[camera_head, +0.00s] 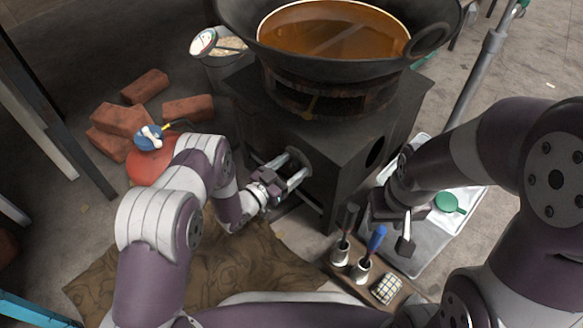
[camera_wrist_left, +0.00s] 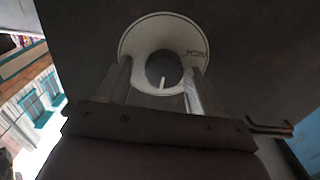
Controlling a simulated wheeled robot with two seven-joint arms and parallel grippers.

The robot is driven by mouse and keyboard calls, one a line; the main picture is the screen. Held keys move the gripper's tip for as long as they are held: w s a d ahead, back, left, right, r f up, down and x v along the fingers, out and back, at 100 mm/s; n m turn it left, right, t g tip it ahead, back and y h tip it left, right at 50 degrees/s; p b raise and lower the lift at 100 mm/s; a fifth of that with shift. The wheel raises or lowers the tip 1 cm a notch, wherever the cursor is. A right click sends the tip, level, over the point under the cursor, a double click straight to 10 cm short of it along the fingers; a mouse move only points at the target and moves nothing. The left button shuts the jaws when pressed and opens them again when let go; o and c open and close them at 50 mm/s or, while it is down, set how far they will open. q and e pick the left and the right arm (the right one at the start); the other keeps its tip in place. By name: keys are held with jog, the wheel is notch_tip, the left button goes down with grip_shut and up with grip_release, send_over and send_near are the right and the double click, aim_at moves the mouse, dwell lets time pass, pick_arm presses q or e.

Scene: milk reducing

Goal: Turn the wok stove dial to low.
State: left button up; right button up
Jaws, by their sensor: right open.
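The wok stove (camera_head: 300,150) is a dark metal box in the head view, with the wok on top. Its dial (camera_wrist_left: 163,72) shows in the left wrist view as a dark round knob with a white pointer mark, pointing down in that picture, on a pale round plate (camera_wrist_left: 135,40) with small lettering. My left gripper (camera_head: 296,172) is at the stove's front face. Its two fingers stand apart, one on each side of the knob, with no clear contact visible. In the head view the gripper hides the dial. My right gripper (camera_head: 398,222) is open, over the pale tray at the right.
The wok (camera_head: 345,80) holds brown liquid (camera_head: 330,30). Bricks (camera_head: 125,120) and a red round object (camera_head: 150,170) lie at left. A wooden rack (camera_head: 372,285) with upright-handled tools stands in front. The pale tray (camera_head: 450,222) holds a green lid-like item (camera_head: 449,203).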

pick_arm(q)
jog(key=shift+w+a, duration=0.1)
jog(key=c, duration=0.8)
jog(key=shift+c, duration=0.2)
jog(key=n+p, duration=0.1)
jog(key=n, duration=0.2)
jog(key=shift+f+n+p, duration=0.1)
jog(key=shift+n+p, duration=0.75)
jog(key=shift+n, duration=1.45)
jog(key=shift+f, duration=0.1)
jog(key=o, duration=1)
